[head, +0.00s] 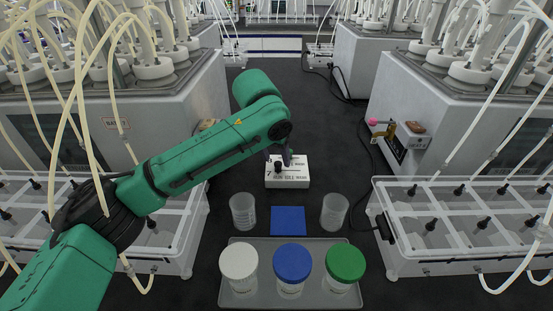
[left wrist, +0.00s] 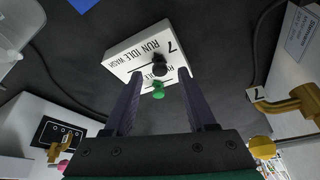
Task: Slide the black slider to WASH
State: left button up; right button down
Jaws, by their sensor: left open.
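A white box (head: 288,181) marked "7" and "RUN IDLE WASH" sits on the dark bench in the middle of the head view. Its black slider (head: 278,166) stands toward the left, RUN end of the lettering. In the left wrist view the white box (left wrist: 125,52) shows its labels at a slant, with the black slider (left wrist: 159,68) and a small green knob (left wrist: 158,90) beside it. My left gripper (left wrist: 160,76) is open, its fingers on either side of the knobs; I cannot tell whether they touch. My right gripper is not in view.
Two clear cups (head: 243,211) (head: 335,211) and a blue square (head: 288,220) lie in front of the box. A grey tray (head: 313,296) holds white, blue and green-lidded jars. Clear racks (head: 420,262) and reactor housings flank the bench; its far middle is clear.

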pick_arm(q)
jog(key=shift+w+d+f, duration=0.1)
jog(key=shift+w+f, duration=0.15)
jog(key=shift+f, duration=0.45)
grip_shut()
jog(key=shift+r, duration=0.1)
dwell(0.8)
